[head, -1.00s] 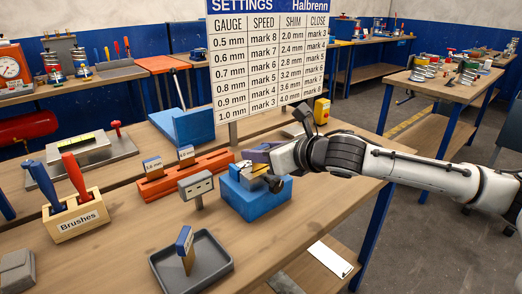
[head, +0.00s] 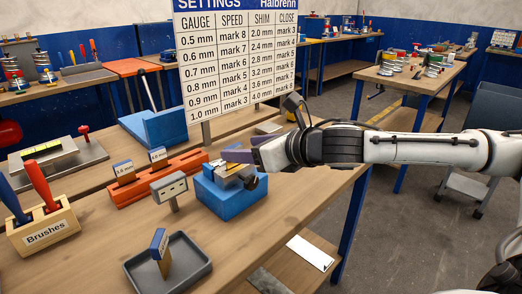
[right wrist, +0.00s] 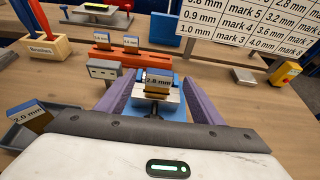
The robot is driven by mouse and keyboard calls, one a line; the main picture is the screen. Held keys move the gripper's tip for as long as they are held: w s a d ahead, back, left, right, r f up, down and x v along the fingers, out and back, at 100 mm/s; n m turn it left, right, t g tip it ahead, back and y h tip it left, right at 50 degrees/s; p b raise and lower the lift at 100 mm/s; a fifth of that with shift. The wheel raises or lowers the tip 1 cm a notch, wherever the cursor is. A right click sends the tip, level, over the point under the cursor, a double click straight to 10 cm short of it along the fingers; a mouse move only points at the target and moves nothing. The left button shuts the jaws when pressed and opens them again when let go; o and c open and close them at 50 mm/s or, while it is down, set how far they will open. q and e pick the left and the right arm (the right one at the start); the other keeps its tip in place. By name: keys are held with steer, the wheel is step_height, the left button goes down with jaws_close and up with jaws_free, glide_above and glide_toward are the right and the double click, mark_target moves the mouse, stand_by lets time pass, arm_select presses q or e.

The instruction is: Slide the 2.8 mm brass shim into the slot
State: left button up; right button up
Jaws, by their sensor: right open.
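The brass shim labelled 2.8 mm (right wrist: 158,86) stands upright at the blue block (head: 228,198) on the bench, its label facing my right wrist camera. How deep it sits in the slot is hidden. My right gripper (head: 246,163) is open at the block. In the right wrist view its two purple fingers (right wrist: 158,76) stand on either side of the shim with gaps between. In the head view the gripper partly covers the block's top. My left gripper is not in view.
A grey tray (head: 199,274) in front holds a shim labelled 2.0 mm (right wrist: 30,116). A small grey sign (head: 169,187) stands left of the block. An orange rack (head: 130,190) holds two shims. The settings board (head: 240,60) rises behind. Bench is clear right of the tray.

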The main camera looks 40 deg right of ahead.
steer(key=shift+b+v, duration=0.7)
steer(key=shift+v, duration=2)
